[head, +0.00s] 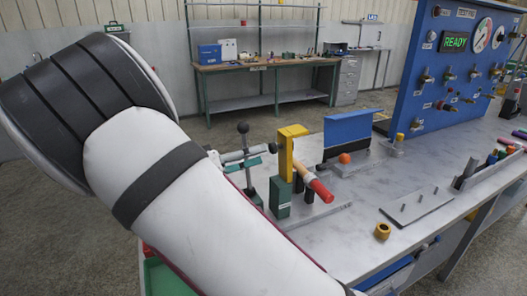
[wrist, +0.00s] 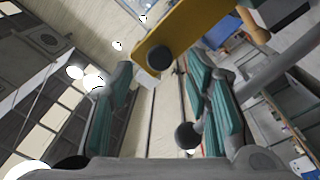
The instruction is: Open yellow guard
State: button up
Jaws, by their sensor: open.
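The yellow guard (head: 290,150) is an upright bar with a bent top, standing on a green block (head: 280,197) on the bench. A red-ended cylindrical handle (head: 321,190) sticks out beside it, to the right.
A dark-knobbed rod (wrist: 186,135) shows close to the right finger in the wrist view. A blue upright panel (head: 347,130) with an orange ball (head: 345,158) stands behind the guard. A grey plate (head: 416,207) and a brass ring (head: 382,231) lie to the right. Bare benchtop lies between.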

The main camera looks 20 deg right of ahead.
jog(key=a, duration=0.8)
jog(key=shift+s+a+f, duration=0.15)
jog(key=shift+a+f, duration=0.1)
jog(key=shift+f, duration=0.1)
jog(key=s+d+r+n+g+y+p, duration=0.35)
jog(key=s+d+y, duration=0.7)
jog(key=s, duration=0.35)
jog(key=s+a+r+n+t+y+p, duration=0.2)
jog(key=s+r+t+y, duration=0.1)
jog(key=s, duration=0.6)
jog(key=s+a+r+n+t+y+p, duration=0.1)
jog(key=s+r+n+t+y, duration=0.2)
jog(key=s, duration=0.6)
jog(key=shift+s+a+r+t+y+p, duration=0.35)
jog(key=shift+t+y, duration=0.2)
jog(key=shift+y, duration=0.6)
jog(key=shift+w, duration=0.1)
